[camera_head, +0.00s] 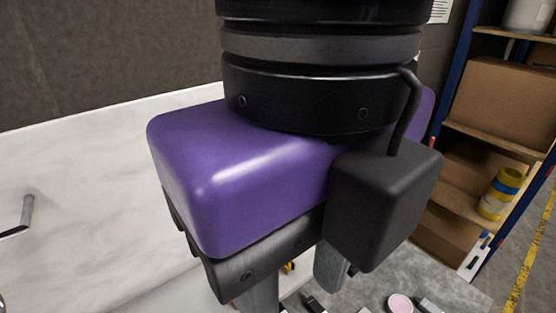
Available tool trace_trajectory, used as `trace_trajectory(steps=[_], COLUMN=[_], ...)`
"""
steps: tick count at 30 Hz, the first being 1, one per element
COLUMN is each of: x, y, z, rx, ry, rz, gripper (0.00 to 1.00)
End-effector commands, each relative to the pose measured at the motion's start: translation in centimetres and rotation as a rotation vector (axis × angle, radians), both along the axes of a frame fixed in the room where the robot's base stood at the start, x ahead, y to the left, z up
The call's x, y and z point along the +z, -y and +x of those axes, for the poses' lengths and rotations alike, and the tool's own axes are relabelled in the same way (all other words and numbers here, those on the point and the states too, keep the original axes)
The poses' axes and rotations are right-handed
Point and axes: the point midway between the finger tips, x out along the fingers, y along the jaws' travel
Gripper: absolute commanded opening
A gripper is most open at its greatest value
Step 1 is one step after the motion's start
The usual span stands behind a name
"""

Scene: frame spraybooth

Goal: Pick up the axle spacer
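My gripper (297,287) fills the middle of the view, with a purple body, a black wrist above it and a dark box on its right side. Its two grey fingers point down and stand apart, with a gap between them. The left finger runs out of the bottom of the picture. I see nothing held in the visible part of the gap. I cannot pick out the axle spacer for certain. A round pink-topped piece (400,303) lies at the bottom edge, right of my gripper, and I cannot tell what it is.
Several small dark parts lie on the grey surface (446,287) at the bottom right, partly cut off. A white surface (95,200) spreads at the left.

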Motion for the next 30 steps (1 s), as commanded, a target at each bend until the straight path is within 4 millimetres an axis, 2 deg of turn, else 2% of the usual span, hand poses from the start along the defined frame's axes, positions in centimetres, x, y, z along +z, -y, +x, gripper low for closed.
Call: trace_trajectory(steps=[12, 20, 27, 30], x=[-4.8, -5.2, -5.2, -5.2], y=[-0.3, -0.3, -0.3, -0.3], z=[-0.3, -0.2, -0.2, -0.2], rx=[0.003, 0.002, 0.002, 0.002], ry=[-0.003, -0.001, -0.001, -0.001], rz=[0.003, 0.003, 0.003, 0.003], gripper=[0.45, 0.45, 0.0, 0.0])
